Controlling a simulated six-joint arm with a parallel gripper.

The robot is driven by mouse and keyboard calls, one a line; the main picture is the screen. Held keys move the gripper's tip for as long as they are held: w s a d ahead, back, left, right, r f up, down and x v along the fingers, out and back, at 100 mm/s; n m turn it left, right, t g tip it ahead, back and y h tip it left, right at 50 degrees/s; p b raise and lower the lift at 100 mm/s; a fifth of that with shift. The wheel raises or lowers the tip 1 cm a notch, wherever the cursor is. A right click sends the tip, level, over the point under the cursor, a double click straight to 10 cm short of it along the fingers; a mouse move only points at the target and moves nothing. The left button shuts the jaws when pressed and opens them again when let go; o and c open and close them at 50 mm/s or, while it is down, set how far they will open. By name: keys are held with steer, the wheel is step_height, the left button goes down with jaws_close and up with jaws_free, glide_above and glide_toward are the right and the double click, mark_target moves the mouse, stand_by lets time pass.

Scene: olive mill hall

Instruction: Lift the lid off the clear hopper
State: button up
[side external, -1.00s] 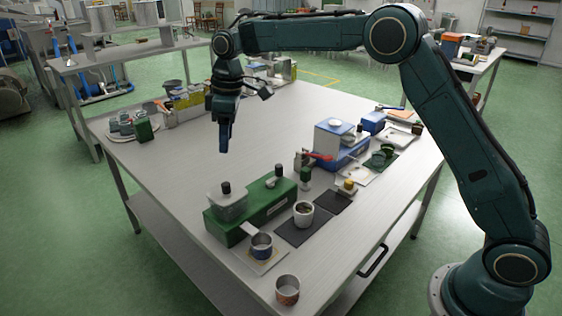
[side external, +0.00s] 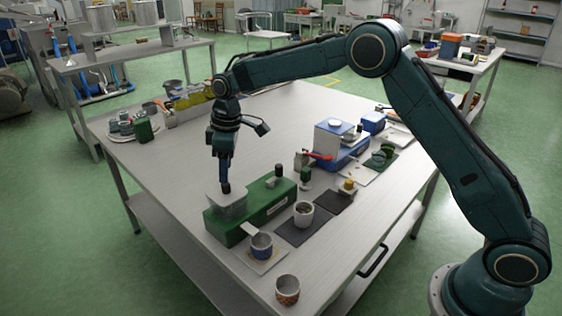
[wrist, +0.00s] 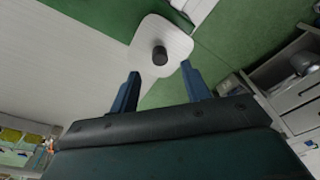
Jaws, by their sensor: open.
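The clear hopper (side external: 226,208) sits on the left end of a green machine body (side external: 262,206) in the side view. Its pale lid (side external: 214,194) is on top, with a dark round knob (side external: 226,187) standing up from it. In the wrist view the lid (wrist: 145,42) shows from above, and its knob (wrist: 159,56) lies just beyond the fingertips, roughly centred between them. My gripper (wrist: 160,77) is open with its two blue fingers apart and nothing between them. In the side view my gripper (side external: 225,177) points down, right above the knob; whether it touches the knob cannot be told.
A second dark knob (side external: 278,170) stands on the green body. A metal cup (side external: 262,245), a white cup (side external: 303,213) and a copper-coloured cup (side external: 287,289) are in front. A blue-and-white machine (side external: 340,142) stands to the right.

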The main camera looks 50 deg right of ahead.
mark_target(226, 189)
steer(key=shift+w+a+f, duration=0.1)
steer(key=shift+a+f, duration=0.05)
steer(key=shift+f, duration=2.35)
jaws_close()
